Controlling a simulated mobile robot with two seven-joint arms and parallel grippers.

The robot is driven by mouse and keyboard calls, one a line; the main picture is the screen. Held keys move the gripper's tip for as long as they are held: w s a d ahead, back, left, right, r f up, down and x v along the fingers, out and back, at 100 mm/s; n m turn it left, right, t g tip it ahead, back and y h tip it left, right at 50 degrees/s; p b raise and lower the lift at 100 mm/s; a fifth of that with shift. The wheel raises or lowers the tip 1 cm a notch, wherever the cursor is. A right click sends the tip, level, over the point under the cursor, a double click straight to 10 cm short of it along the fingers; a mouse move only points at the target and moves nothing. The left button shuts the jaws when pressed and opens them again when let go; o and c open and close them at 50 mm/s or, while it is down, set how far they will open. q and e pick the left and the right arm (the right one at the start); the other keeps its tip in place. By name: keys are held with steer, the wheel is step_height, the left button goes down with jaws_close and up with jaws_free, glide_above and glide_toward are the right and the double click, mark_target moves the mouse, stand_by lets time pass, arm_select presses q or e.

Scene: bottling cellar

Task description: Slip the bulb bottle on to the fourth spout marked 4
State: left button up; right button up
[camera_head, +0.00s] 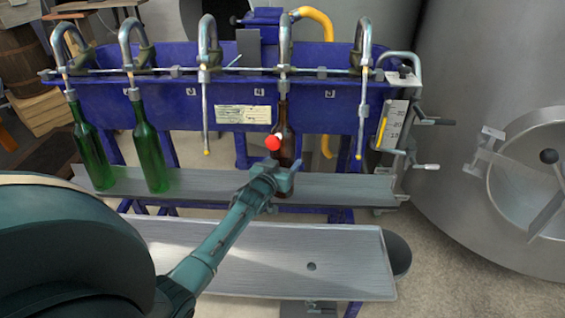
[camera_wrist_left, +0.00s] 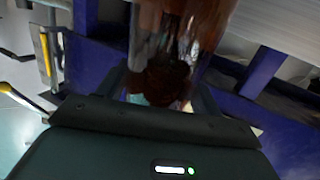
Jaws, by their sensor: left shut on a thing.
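The brown bulb bottle (camera_head: 283,120) is upright under the fourth spout (camera_head: 285,45), beside the mark 4. Its mouth is at the spout's lower fitting, and no spout tube shows below it. The tube appears to run inside the neck. My left gripper (camera_head: 284,178) is shut on the lower part of the bottle. The left wrist view shows the brown glass (camera_wrist_left: 185,35) close up between the fingers. I cannot tell whether the bottle's base touches the shelf. My right gripper is not in view.
Two green bottles (camera_head: 149,150) hang on the first two spouts. The third (camera_head: 206,110) and fifth (camera_head: 361,110) spouts are bare tubes on either side. A grey shelf (camera_head: 340,188) runs below, with a lower metal tray (camera_head: 330,250) in front. A steel tank (camera_head: 480,60) stands right.

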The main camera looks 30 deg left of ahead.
arm_select(q)
steer(key=shift+f, duration=0.2)
steer(key=o, duration=1.1)
steer(key=shift+o, duration=1.4)
steer(key=shift+f, duration=0.15)
